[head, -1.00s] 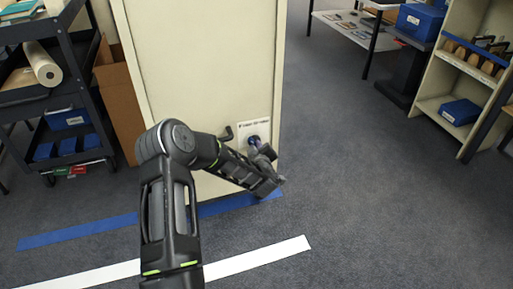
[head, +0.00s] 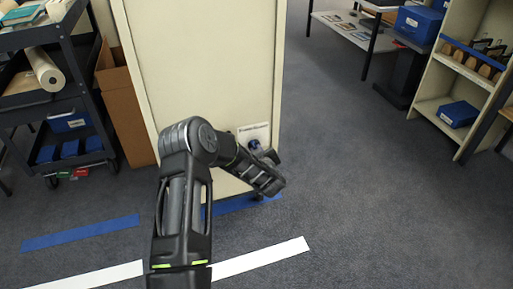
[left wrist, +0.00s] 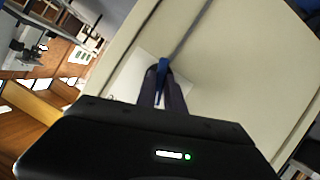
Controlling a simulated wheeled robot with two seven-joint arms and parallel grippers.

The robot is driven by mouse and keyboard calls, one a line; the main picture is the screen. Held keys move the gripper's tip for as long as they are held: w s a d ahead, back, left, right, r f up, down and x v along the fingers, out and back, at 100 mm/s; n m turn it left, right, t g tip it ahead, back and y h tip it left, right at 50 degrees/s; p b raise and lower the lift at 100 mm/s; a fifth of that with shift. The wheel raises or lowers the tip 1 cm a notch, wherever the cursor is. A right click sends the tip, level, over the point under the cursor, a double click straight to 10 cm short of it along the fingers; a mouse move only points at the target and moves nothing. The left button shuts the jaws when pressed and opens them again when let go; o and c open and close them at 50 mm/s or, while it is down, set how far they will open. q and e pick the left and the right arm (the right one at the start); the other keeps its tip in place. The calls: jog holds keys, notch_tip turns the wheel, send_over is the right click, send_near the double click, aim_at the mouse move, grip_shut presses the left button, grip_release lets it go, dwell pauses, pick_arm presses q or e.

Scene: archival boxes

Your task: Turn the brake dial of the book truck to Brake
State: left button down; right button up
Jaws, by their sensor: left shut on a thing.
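The blue dial (head: 254,144) sits on a white plate (head: 262,131) low on the end panel of a tall cream unit (head: 200,70). My left gripper (head: 262,153) is at the dial, its arm coming from the lower middle. In the left wrist view the two dark fingers (left wrist: 163,82) are shut on the blue dial (left wrist: 163,68), one on each side of it. The dial's markings are too small to read, so I cannot tell its setting. My right gripper is not in view.
A dark shelf truck (head: 90,100) on casters stands at the left, beside a cardboard box (head: 122,110). Blue tape (head: 80,233) and white tape (head: 262,256) mark the carpet. Shelving (head: 440,108) stands at the far right. The carpet right of the cream unit is clear.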

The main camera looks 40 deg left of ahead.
pick_arm(q)
jog(key=shift+w+d+f+m+g+y+p, duration=0.15)
jog(key=shift+m+g+y+p, duration=0.5)
jog(key=shift+m, duration=0.6)
jog(key=shift+w+d+r+m+g+y+p, duration=0.15)
jog(key=shift+m+g+y+p, duration=0.5)
jog(key=shift+m, duration=0.65)
jog(key=shift+w+f+m+g+y+p, duration=0.15)
jog(key=shift+m+g+y+p, duration=0.25)
jog(key=shift+m+g+p, duration=0.7)
jog(key=shift+m+t, duration=0.25)
jog(key=shift+t, duration=0.05)
jog(key=c, duration=1.4)
grip_release()
jog(key=shift+c, duration=0.2)
